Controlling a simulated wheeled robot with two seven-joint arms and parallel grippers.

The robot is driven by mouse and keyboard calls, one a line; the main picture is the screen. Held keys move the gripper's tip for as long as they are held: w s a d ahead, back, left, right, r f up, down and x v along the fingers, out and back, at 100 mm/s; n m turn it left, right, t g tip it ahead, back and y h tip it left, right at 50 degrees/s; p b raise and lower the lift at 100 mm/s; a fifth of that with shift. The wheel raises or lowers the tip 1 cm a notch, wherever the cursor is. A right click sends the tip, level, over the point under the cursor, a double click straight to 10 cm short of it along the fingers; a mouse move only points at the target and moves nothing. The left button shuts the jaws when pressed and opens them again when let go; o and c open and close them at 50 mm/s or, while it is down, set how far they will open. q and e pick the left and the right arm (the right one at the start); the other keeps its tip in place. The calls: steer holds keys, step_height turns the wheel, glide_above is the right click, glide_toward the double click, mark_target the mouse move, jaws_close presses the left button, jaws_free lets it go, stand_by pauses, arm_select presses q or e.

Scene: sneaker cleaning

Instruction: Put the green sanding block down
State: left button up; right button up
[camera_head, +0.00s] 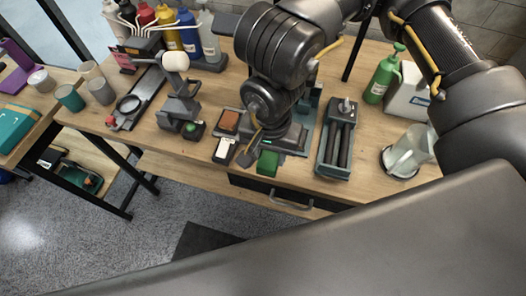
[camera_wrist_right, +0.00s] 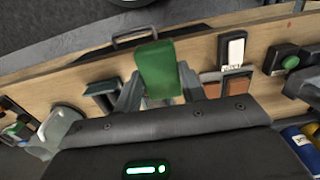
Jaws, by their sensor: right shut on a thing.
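My right gripper (camera_head: 262,158) is shut on the green sanding block (camera_head: 268,164), near the front edge of the workbench. The wrist view shows the green block (camera_wrist_right: 157,66) between the two fingers of the gripper (camera_wrist_right: 158,88), with its broad green face toward the camera. I cannot tell whether its underside touches the bench. A white-faced block (camera_head: 223,150) and a brown block (camera_head: 229,121) lie left of the gripper. In the wrist view the white-faced block (camera_wrist_right: 233,50) is to the right of the green one. My left gripper is not in view.
A grey tray with dark rollers (camera_head: 336,140) stands close to the right of the gripper. A glass jug (camera_head: 408,152) and a green bottle (camera_head: 382,76) are farther right. A grey stand (camera_head: 180,106) is to the left. A drawer handle (camera_head: 292,200) is below the front edge.

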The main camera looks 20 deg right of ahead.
steer(key=w+f, duration=0.1)
steer(key=w, duration=0.1)
steer(key=w+f+p, duration=0.1)
steer(key=w+f, duration=0.3)
steer(key=shift+w+d+f, duration=0.25)
steer(key=shift+d, duration=0.1)
steer(key=shift+w+d+f+p, duration=0.1)
steer(key=shift+w+f+p, duration=0.3)
steer(key=shift+w+f, duration=0.25)
step_height(320, 180, down, 3)
steer(key=shift+s, duration=0.1)
steer(key=shift+f, duration=0.25)
steer(key=o, duration=0.9)
steer(key=shift+r, duration=0.15)
